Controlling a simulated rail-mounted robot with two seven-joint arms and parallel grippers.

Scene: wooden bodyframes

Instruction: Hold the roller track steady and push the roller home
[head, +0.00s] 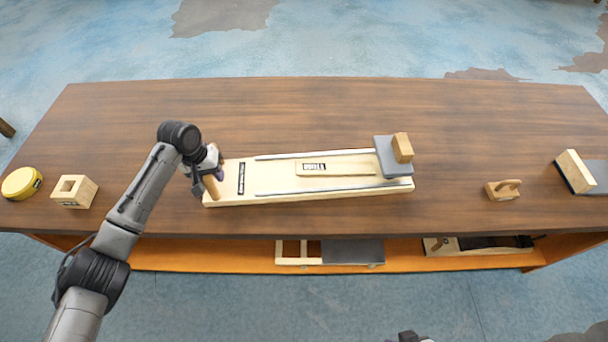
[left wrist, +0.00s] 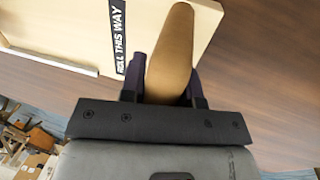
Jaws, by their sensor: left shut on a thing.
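The roller track (head: 285,190), a long pale wooden board with two metal rails, lies on the table's middle, slightly slanted. The roller, a grey plate (head: 388,152) with a wooden block (head: 402,147) on top, sits at the track's right end. A wooden handle (head: 211,187) sticks out at the left end. My left gripper (head: 207,177) is shut on this handle. In the left wrist view the handle (left wrist: 170,50) runs between the dark fingers, beside a "ROLL THIS WAY" label (left wrist: 118,35). No gripper touches the roller.
On the left of the table (head: 330,105) are a yellow round tin (head: 22,183) and a hollow wooden cube (head: 74,191). On the right are a small wooden handled block (head: 502,190) and a grey-and-wood piece (head: 577,172). The table behind the track is clear. The shelf below (head: 200,256) holds boards.

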